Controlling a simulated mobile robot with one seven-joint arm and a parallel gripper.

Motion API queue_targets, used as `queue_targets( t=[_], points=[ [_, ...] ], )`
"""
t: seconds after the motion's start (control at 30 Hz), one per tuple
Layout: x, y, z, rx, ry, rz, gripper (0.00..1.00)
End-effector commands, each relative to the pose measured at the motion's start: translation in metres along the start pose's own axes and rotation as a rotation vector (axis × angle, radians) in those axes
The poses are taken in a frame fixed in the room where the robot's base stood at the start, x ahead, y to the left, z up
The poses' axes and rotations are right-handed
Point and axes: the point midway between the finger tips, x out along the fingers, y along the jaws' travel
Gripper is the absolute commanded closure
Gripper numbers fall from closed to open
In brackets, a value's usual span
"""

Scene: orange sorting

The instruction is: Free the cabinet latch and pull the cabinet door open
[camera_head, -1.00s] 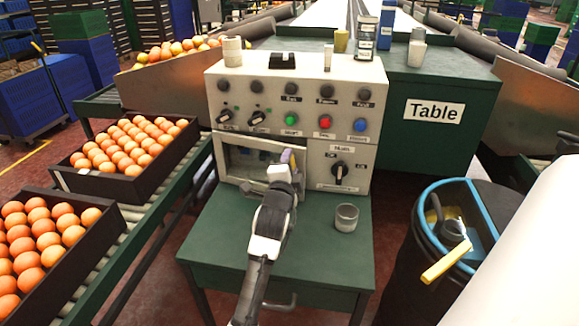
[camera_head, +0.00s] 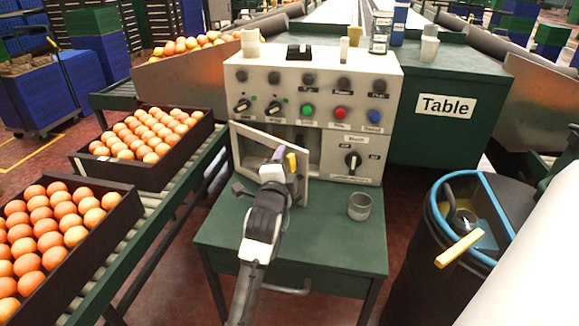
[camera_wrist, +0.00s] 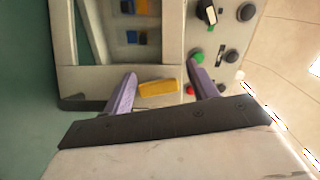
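The pale cabinet door (camera_head: 300,188), with a window in it, stands partly open, its left edge at the cabinet (camera_head: 333,150) and its right edge swung out towards me. A yellow latch handle (camera_head: 291,161) sits near the door's free edge. My gripper (camera_head: 284,158) is at that edge, partly covering the door. In the wrist view the purple fingers (camera_wrist: 162,80) are apart, with the yellow handle (camera_wrist: 158,88) between them. A gap shows between handle and right finger; contact on the left is unclear. Blue and yellow parts (camera_wrist: 137,37) show through the door window.
A grey cup (camera_head: 360,206) stands on the green bench (camera_head: 330,240), right of the door. Knobs and coloured buttons (camera_head: 340,113) line the panel above. Orange trays (camera_head: 150,172) lie left; a dark bin (camera_head: 425,240) stands right. The bench front is mostly clear.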

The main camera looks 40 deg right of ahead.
Motion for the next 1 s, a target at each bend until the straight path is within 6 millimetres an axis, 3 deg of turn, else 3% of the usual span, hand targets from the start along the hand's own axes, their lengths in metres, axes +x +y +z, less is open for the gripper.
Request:
queue_targets(
  t=[0.47,1.0],
  points=[
    [0.0007,0.0065,-0.0102,-0.005,0.019,0.013,0.35],
    [0.0015,0.0064,-0.0088,-0.004,0.015,0.013,0.35]
  ],
)
